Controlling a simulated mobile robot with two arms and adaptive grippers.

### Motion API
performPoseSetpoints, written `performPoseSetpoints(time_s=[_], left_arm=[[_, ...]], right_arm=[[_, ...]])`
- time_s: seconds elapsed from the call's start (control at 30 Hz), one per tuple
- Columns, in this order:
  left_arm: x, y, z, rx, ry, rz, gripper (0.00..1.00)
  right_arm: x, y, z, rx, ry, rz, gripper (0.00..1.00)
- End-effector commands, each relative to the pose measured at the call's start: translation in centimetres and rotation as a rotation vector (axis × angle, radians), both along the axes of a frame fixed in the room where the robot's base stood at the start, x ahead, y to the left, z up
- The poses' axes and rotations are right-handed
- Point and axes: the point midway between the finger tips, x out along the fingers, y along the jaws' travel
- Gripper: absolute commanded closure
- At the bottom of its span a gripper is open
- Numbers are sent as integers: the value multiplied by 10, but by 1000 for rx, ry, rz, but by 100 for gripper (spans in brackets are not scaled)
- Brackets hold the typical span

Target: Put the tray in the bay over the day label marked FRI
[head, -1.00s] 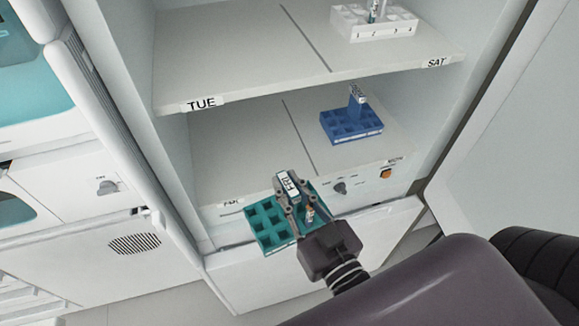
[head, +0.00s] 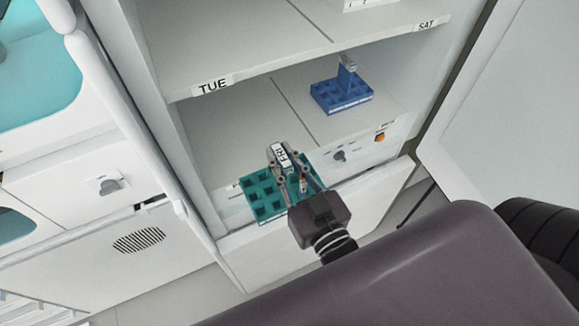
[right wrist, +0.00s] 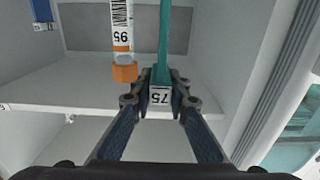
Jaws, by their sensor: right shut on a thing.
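The teal tray (head: 265,193) hangs in front of the lower left bay (head: 225,140) of the shelf unit. In the right wrist view the gripper (right wrist: 160,105) closes around the handle, with the tray's teal side (right wrist: 163,40) beyond. A tube with an orange cap (right wrist: 123,72) shows beside it. The day label under the lower left bay (head: 237,184) is mostly hidden by the tray and unreadable. My left gripper is not in view.
A blue tray (head: 341,96) stands in the lower right bay. A white tray (head: 372,5) is partly cut off above. The upper shelf carries labels TUE (head: 212,86) and SAT (head: 427,25). The lower left bay's visible floor is clear. A cabinet wall borders it on the left.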

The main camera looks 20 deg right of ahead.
Motion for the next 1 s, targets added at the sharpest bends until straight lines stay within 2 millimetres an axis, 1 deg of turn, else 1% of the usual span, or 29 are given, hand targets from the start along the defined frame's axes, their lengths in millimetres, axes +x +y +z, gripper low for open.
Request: performPoseSetpoints(time_s=[0.03,0.23,0.9,1.0], left_arm=[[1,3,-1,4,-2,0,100],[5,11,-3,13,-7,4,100],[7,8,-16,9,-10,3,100],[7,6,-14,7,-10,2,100]], right_arm=[[7,0,1,-1,-5,0,100],[31,1,-1,-1,-5,0,100],[111,3,-9,-1,-5,0,100],[123,4,-9,0,-4,-1,100]])
